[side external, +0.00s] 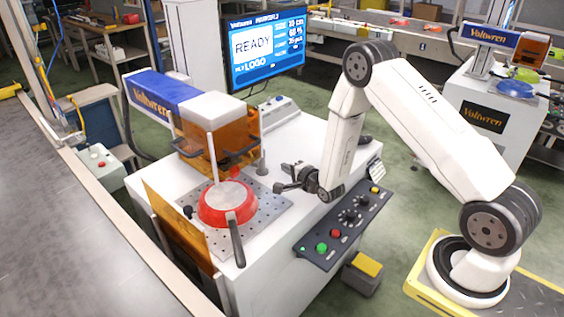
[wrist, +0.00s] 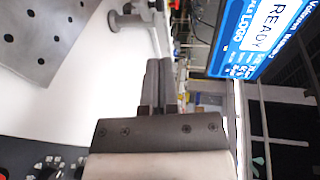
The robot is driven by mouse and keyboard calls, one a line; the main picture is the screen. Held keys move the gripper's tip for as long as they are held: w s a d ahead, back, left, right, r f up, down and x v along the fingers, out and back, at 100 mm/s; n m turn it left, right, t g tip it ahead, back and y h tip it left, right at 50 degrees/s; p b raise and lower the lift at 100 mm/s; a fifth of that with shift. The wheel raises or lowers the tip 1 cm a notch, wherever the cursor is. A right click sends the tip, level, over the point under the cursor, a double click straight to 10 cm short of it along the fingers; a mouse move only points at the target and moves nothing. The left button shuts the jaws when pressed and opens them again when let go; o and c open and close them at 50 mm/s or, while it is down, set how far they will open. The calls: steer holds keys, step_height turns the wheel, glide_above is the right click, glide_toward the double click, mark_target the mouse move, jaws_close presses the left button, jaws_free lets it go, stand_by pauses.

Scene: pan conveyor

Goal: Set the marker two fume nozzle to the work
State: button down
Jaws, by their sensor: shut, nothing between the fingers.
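The near marker has a blue and white head (side external: 165,95) labelled Voltwren and an orange shield (side external: 220,135). A red pan (side external: 228,203) lies under it on a perforated plate (side external: 270,210), its dark handle toward the front. A small grey post (side external: 262,163), which looks like the fume nozzle, stands right of the shield. A grey fitting (wrist: 128,18), possibly the same nozzle, shows at the top of the wrist view. My gripper (side external: 278,187) is right of the pan, apart from it and the post. Its fingers (wrist: 158,85) are together and empty.
A screen (side external: 265,45) reading READY stands behind the marker. A control panel (side external: 345,225) with buttons and knobs edges the white cabinet front. A conveyor (side external: 60,220) runs along the left. A second Voltwren marker (side external: 495,85) stands at the back right.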

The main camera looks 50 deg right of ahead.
mark_target(256, 162)
steer(key=shift+w+f, duration=0.1)
steer(key=shift+w, duration=0.05)
steer(key=x, duration=1.3)
steer(key=shift+w, duration=0.3)
stand_by(0.3)
steer(key=shift+f, duration=0.1)
steer(key=shift+w+a, duration=0.5)
steer(key=shift+w, duration=0.35)
steer(key=shift+s, duration=0.15)
steer(key=v, duration=0.7)
steer(key=shift+s, duration=0.25)
stand_by(0.3)
